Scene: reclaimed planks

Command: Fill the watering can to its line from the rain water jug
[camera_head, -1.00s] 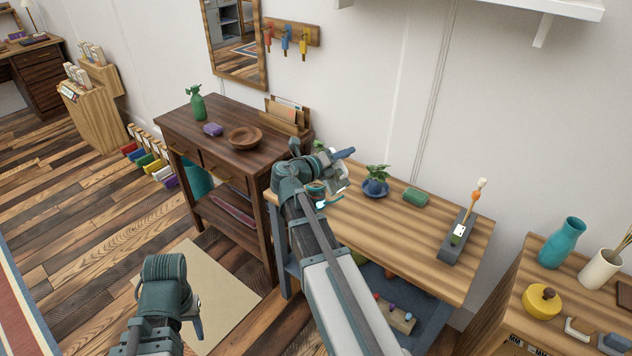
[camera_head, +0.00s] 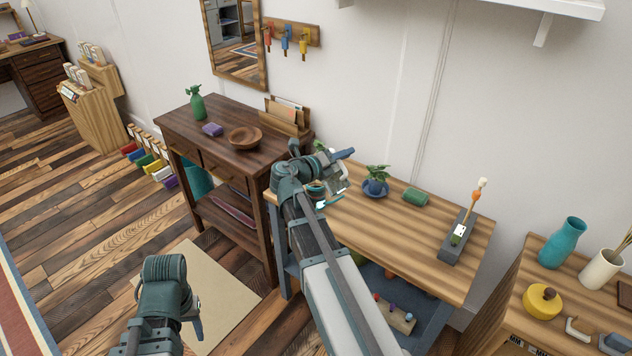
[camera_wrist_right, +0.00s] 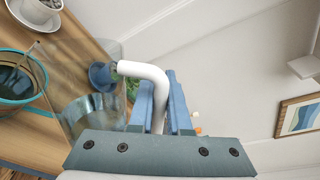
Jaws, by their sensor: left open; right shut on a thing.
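My right gripper (camera_wrist_right: 160,105) is shut on the white handle (camera_wrist_right: 145,72) of a clear jug (camera_wrist_right: 68,85), with water (camera_wrist_right: 92,113) inside. The jug is held over the bench, beside a round open vessel with a teal rim (camera_wrist_right: 36,62) that looks like the watering can. Its fill line and level cannot be read clearly. In the head view my right gripper (camera_head: 341,160) and wrist hide much of the jug and vessel. I cannot tell whether water is flowing. My left gripper (camera_head: 197,318) is open, low over the floor, away from the bench; its fingers are mostly hidden.
A white pot (camera_wrist_right: 38,10) stands near the vessel. A dark cabinet (camera_head: 262,235) is left of the bench. The bench's front is fairly clear.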

